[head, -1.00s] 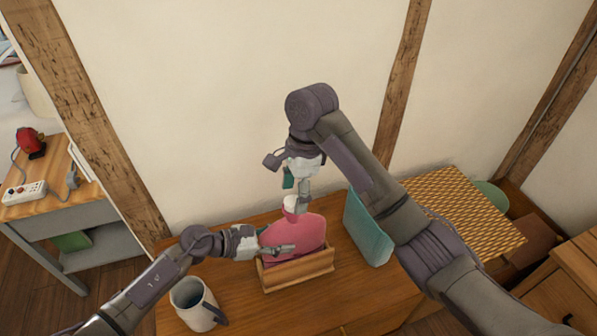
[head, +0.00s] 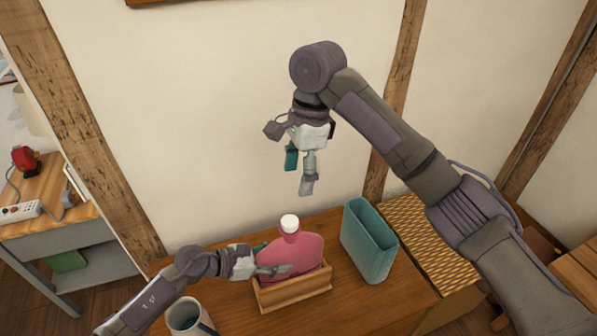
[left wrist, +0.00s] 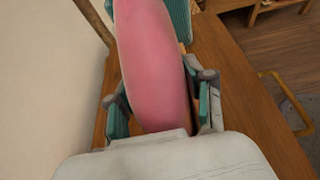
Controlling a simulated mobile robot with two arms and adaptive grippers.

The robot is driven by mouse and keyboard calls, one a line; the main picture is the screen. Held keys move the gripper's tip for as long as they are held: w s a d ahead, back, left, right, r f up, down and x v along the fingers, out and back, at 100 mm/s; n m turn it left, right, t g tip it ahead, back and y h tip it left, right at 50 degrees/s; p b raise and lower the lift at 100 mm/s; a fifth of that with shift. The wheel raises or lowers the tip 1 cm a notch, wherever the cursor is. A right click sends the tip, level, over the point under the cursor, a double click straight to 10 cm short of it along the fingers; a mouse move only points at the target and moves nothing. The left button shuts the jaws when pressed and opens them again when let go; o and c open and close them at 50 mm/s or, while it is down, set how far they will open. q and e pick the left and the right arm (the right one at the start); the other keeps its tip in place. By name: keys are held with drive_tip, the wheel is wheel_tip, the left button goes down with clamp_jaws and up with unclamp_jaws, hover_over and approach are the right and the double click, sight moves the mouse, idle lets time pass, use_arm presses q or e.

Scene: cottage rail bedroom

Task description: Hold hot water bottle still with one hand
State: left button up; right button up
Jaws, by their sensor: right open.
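The pink hot water bottle (head: 291,248) stands upright in a wooden holder (head: 296,293) on the table, with a white cap (head: 290,222) on its neck. My left gripper (head: 274,258) comes in from the left with its fingers on either side of the bottle's body. In the left wrist view the pink bottle (left wrist: 155,65) fills the space between the teal finger pads, and the gripper is shut on it. My right gripper (head: 299,172) is open and empty, in the air above the cap and clear of it.
A teal open container (head: 369,242) stands right of the holder. A grey-white mug (head: 186,318) is at the table's lower left, near my left arm. A woven-topped surface (head: 430,240) lies to the right. The wall is close behind.

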use_arm(q)
drive_tip(key=o, duration=0.3)
drive_tip(key=v, duration=1.2)
drive_tip(key=shift+f, duration=0.1)
